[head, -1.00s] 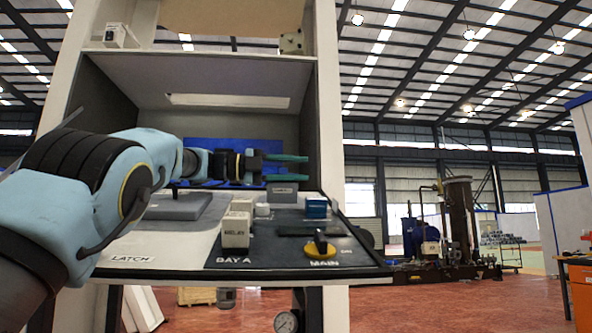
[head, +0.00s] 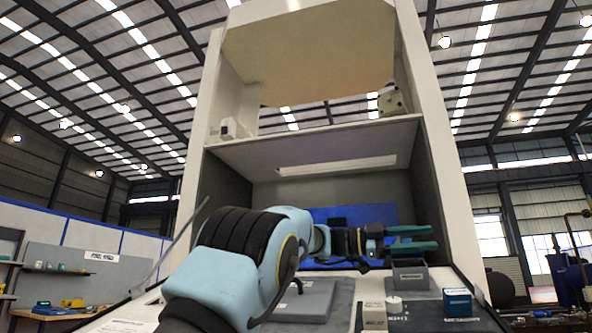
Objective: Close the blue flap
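The blue flap (head: 380,213) shows as a flat blue panel low on the back wall of the cabinet's lit bay. My wrist crosses in front of it and hides its middle; a strip of blue also shows below the wrist. I cannot tell its hinge line or how far it stands open. My gripper (head: 414,239) points right, in front of and to the right of the flap. Its two green fingers are apart with nothing between them. I cannot tell whether my arm touches the flap.
Below the gripper stands a grey open-topped box (head: 410,278). A blue block (head: 457,303), a white knob (head: 394,304), a pale block (head: 373,316) and a grey plate (head: 303,302) are on the sloping panel. The cabinet's side walls and a shelf (head: 315,140) bound the bay.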

